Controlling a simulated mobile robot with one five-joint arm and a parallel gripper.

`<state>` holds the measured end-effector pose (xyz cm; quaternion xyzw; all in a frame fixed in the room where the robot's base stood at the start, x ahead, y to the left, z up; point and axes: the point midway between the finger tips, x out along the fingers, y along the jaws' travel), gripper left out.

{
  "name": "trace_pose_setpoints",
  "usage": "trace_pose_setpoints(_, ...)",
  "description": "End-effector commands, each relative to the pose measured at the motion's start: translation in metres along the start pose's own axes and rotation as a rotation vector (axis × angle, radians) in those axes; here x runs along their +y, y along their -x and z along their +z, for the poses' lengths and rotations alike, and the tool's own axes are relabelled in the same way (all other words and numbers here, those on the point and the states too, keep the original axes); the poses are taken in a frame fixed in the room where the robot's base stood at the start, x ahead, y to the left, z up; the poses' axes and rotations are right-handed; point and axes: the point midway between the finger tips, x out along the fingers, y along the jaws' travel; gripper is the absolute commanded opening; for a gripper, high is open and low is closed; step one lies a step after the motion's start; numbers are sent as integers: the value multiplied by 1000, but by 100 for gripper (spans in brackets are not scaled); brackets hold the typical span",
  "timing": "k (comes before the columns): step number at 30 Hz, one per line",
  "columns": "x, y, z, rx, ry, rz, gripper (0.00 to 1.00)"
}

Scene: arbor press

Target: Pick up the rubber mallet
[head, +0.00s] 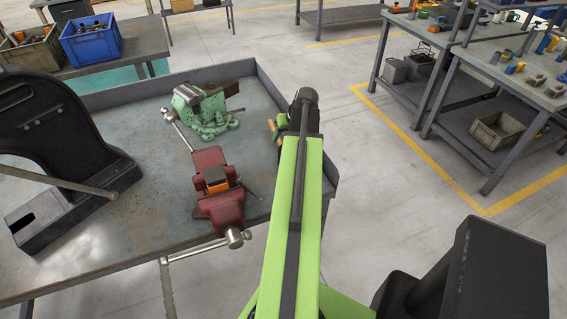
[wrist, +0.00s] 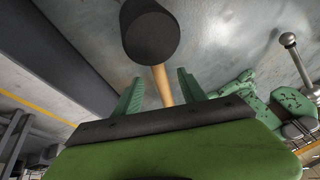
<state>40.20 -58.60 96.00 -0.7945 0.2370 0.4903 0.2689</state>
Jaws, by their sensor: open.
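The rubber mallet shows in the wrist view with a black round head (wrist: 150,35) and a pale wooden handle (wrist: 162,86). The head is beyond my fingertips, and the handle runs back between the two green fingers. My gripper (wrist: 160,88) is open, with a gap on each side of the handle. In the head view my gripper (head: 277,124) is over the right part of the workbench, mostly hidden by my own arm. A small tan piece beside it looks like the mallet handle (head: 271,129); the mallet's head cannot be made out there.
A green vise (head: 208,108) and a red vise (head: 215,190) stand left of my gripper on the grey bench (head: 150,190). A black press frame (head: 60,150) stands at the far left. A raised rim (head: 290,110) borders the bench's right side.

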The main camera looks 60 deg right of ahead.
Motion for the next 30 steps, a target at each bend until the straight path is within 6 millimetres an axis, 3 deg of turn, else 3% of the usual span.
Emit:
trace_pose_setpoints(7,0,-11,1,0,0,0,49)
trace_pose_setpoints(15,2,-56,3,1,3,-1,49)
trace_pose_setpoints(23,0,-55,1,1,2,-1,49)
trace_pose_setpoints(30,0,-55,1,1,2,-1,17)
